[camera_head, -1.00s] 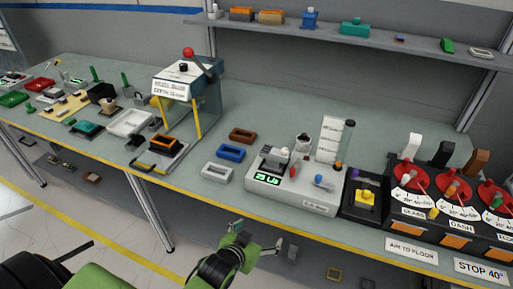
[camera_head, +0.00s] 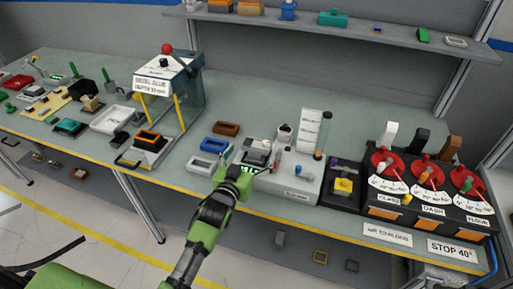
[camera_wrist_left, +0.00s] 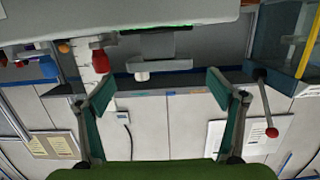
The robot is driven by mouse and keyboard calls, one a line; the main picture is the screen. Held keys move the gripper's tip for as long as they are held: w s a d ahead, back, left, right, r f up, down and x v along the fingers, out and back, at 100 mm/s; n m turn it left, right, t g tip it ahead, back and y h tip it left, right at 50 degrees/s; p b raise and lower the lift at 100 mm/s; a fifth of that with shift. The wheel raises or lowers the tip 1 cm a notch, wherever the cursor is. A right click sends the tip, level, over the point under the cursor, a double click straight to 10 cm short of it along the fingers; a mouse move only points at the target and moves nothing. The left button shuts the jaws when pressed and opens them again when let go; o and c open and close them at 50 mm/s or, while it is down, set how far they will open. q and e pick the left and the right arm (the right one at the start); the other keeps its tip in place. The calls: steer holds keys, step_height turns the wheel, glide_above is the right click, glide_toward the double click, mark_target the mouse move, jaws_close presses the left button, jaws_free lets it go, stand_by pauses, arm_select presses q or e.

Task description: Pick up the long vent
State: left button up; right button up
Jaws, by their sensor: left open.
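No part is clearly marked as the long vent. A grey and white part (camera_head: 256,151) sits on the left end of the white tester (camera_head: 297,183) with a green display. In the left wrist view, which looks upside down, a pale part (camera_wrist_left: 152,70) on a dark block shows between the fingertips, beyond them. My left gripper (camera_head: 238,172) is at the tester's front left, near that part, and hides some of the display. Its fingers are open and empty in the left wrist view (camera_wrist_left: 160,79). My right gripper is not in view.
White (camera_head: 203,163), blue (camera_head: 215,145) and brown (camera_head: 226,129) frames lie left of the tester. A bezel glue press (camera_head: 167,85) stands farther left. A black box with red dials (camera_head: 425,187) stands right.

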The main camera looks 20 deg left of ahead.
mark_target(257, 144)
arm_select(q)
steer(key=shift+w+d+f+p, duration=0.1)
steer(key=shift+w+f+p, duration=0.05)
steer(key=shift+w, duration=0.85)
steer(key=shift+w+f+p, duration=0.15)
steer(key=shift+w+p, duration=0.05)
steer(key=shift+w, duration=0.75)
steer(key=shift+w+d+f+p, duration=0.1)
steer(key=shift+w+f+p, duration=0.05)
steer(key=shift+w, duration=0.85)
steer(key=c, duration=1.3)
